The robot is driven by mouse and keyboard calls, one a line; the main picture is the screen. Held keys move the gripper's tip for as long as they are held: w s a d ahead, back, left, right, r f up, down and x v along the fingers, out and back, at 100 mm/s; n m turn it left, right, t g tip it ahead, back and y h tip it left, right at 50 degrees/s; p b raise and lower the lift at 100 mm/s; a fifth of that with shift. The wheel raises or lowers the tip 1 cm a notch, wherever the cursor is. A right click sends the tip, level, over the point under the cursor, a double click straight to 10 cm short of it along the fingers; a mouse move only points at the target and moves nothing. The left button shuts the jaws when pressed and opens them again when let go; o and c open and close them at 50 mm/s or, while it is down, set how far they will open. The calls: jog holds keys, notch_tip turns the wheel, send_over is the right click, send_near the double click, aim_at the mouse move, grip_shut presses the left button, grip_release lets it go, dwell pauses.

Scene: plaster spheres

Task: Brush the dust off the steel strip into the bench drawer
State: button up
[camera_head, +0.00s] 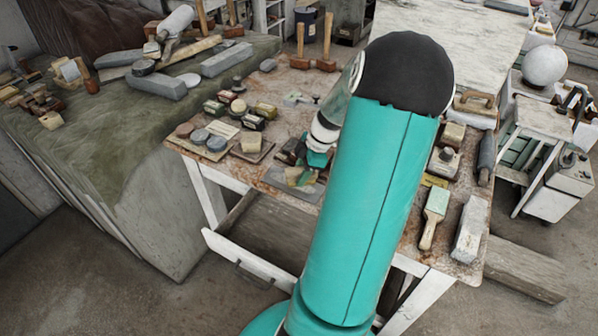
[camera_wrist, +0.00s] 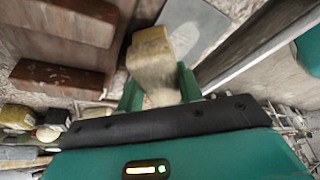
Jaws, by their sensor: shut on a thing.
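My gripper (camera_head: 312,166) is over the front edge of the bench, partly hidden behind my own arm. It is shut on a pale, yellowish brush (camera_wrist: 150,58), which shows between the green fingers in the wrist view. The flat grey steel strip (camera_wrist: 195,22) lies just beyond the brush; it also shows on the bench in the head view (camera_head: 283,184). Whether the brush touches the strip, I cannot tell. Dust on the strip is too small to make out. The bench drawer (camera_head: 247,257) stands pulled out below the bench front, its inside partly hidden by my arm.
On the bench stand several small blocks and tins (camera_head: 240,108), mallets (camera_head: 326,45), another brush (camera_head: 435,215) and a grey stone block (camera_head: 468,230). A green-draped table (camera_head: 110,150) stands at the left. A white stand with a plaster sphere (camera_head: 544,65) is at the right.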

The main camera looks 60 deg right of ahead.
aim_at(287, 172)
jog(key=shift+w+a, duration=1.55)
jog(key=shift+w, duration=0.05)
jog(key=shift+s+d+r, duration=0.1)
jog(key=shift+s+d+r, duration=0.65)
jog(key=shift+s+d, duration=0.05)
jog(key=shift+a+f, duration=0.1)
jog(key=shift+f, duration=0.05)
jog(key=shift+f, duration=0.6)
jog(key=shift+s, duration=0.1)
